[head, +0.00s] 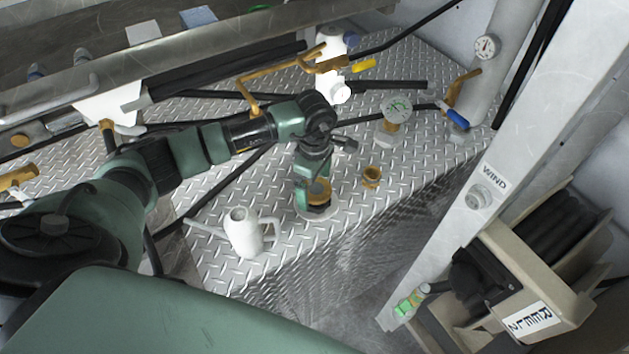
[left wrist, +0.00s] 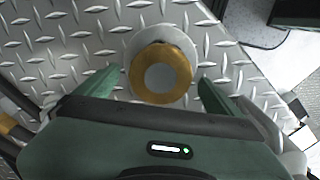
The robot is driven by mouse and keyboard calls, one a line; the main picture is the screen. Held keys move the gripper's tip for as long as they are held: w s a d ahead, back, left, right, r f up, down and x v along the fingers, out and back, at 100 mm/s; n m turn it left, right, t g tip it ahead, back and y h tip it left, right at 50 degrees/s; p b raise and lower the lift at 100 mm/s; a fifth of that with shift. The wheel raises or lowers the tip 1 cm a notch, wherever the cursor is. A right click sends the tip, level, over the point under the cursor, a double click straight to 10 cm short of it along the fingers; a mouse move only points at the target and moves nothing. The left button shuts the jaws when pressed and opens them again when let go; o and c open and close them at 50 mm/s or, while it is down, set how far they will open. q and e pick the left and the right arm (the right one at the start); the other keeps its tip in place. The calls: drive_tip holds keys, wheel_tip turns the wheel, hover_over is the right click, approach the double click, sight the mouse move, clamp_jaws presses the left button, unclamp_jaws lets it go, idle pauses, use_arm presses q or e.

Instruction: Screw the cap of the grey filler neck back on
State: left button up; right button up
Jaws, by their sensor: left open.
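The brass cap (head: 319,188) with a grey disc on top sits on the grey filler neck, whose pale round flange (head: 322,215) rests on the tread-plate tank top. The cap (left wrist: 163,72) and flange (left wrist: 133,45) also show from above in the left wrist view. How tightly the cap sits cannot be told. My left gripper (head: 316,184) points down over the cap. In the left wrist view its fingers (left wrist: 160,85) are open, one on each side of the cap, with visible gaps. My right gripper is out of view.
A white jug (head: 243,232) stands left of the neck. A blue-handled valve (head: 455,115) is at the back right. A hose reel (head: 530,270) stands at the right.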

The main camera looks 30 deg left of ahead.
use_arm(q)
drive_tip(key=c, duration=1.5)
drive_tip(key=shift+w+f+m+b, duration=0.1)
drive_tip(key=shift+f+m+b, duration=0.05)
drive_tip(key=shift+m+b, duration=0.55)
drive_tip(key=shift+c, duration=0.2)
drive_tip(key=shift+m+b, duration=1.05)
drive_tip(key=shift+m, duration=0.05)
drive_tip(key=shift+m+b, duration=0.45)
drive_tip(key=shift+m, duration=0.15)
drive_tip(key=shift+r, duration=0.2)
drive_tip(key=shift+m, duration=0.3)
